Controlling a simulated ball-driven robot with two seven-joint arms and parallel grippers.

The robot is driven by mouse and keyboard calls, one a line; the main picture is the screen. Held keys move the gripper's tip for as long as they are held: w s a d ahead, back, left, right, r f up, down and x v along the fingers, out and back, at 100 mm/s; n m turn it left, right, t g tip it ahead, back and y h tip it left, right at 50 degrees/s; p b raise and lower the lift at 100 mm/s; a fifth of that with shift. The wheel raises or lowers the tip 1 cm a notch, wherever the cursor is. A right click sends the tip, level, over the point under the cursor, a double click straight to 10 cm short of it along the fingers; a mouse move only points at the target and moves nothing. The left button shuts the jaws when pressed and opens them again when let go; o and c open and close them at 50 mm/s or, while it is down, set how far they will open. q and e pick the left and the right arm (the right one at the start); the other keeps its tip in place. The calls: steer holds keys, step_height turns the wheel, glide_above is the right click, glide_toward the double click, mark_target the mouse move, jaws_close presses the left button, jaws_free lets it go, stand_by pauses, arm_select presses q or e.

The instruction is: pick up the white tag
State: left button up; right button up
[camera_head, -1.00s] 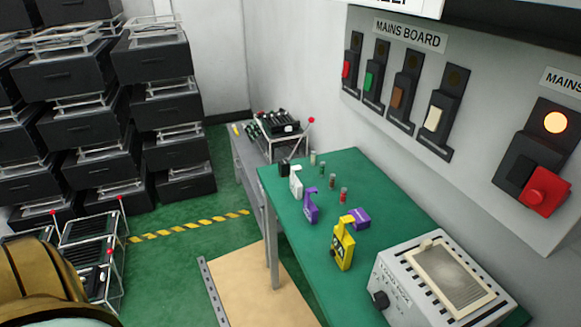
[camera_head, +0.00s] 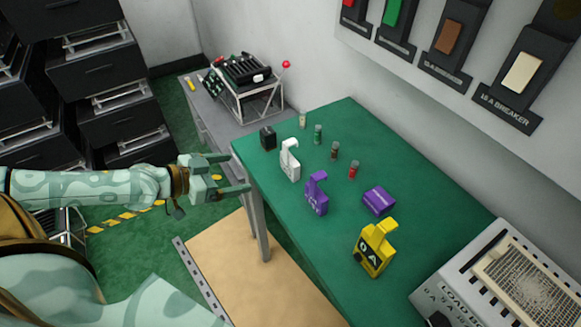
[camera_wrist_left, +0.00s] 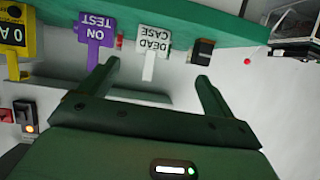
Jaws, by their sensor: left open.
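The white tag (camera_head: 290,165) stands upright near the left edge of the green bench, with a hook-shaped top. In the left wrist view the white tag (camera_wrist_left: 153,43) appears upside down, reads "DEAD CASE", and lies beyond and between the fingertips. My left gripper (camera_head: 238,173) is open and empty, left of the tag at the bench's edge and apart from it. It also shows in the left wrist view (camera_wrist_left: 158,71). My right gripper is not in view.
A black block (camera_head: 267,138) and a purple tag (camera_head: 316,195) flank the white tag. A yellow tag (camera_head: 375,250), a purple block (camera_head: 378,201) and several small cylinders stand on the green bench (camera_head: 420,215). A grey load box (camera_head: 490,280) is at right.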

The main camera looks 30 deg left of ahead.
mark_target(286, 165)
arm_select(q)
steer(key=shift+h, duration=0.4)
steer(key=x, duration=0.7)
steer(key=d+r+x, duration=0.1)
steer(key=x, duration=0.3)
steer(key=b+x, duration=0.1)
steer(key=x, duration=0.4)
steer(key=shift+w+f, duration=0.15)
steer(key=shift+f, duration=0.05)
steer(key=c, duration=1.1)
